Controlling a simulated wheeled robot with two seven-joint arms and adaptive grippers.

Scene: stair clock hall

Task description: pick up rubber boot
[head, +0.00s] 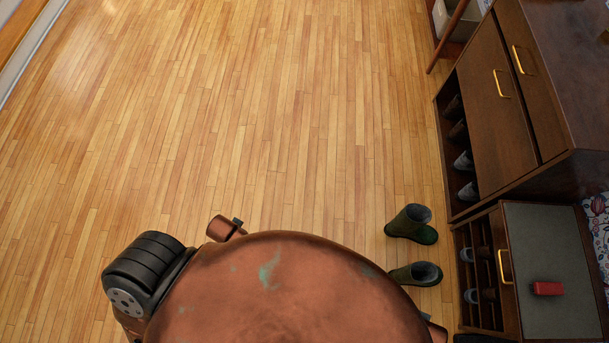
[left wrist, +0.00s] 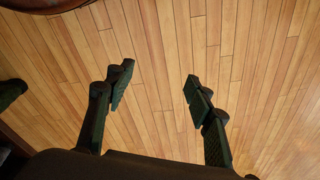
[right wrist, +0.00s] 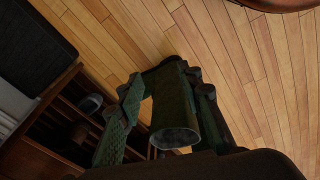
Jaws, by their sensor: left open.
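Two dark green rubber boots stand upright on the wood floor at the lower right of the head view: a farther boot (head: 408,226) and a nearer boot (head: 412,275). In the right wrist view a green boot (right wrist: 174,112) shows between the fingers of my right gripper (right wrist: 164,84). Its opening faces the camera. A gap shows between it and the left finger; it overlaps the right finger, and contact cannot be told. My right gripper is open. My left gripper (left wrist: 158,82) is open and empty above bare floor. A dark green piece, perhaps a boot, shows at that view's left edge.
A dark wooden cabinet (head: 502,110) with shoe cubbies stands on the right. A lower cabinet (head: 550,235) beside the boots has shoes in its cubbies and a red box (head: 547,288) on top. The floor (head: 260,120) ahead and left is clear.

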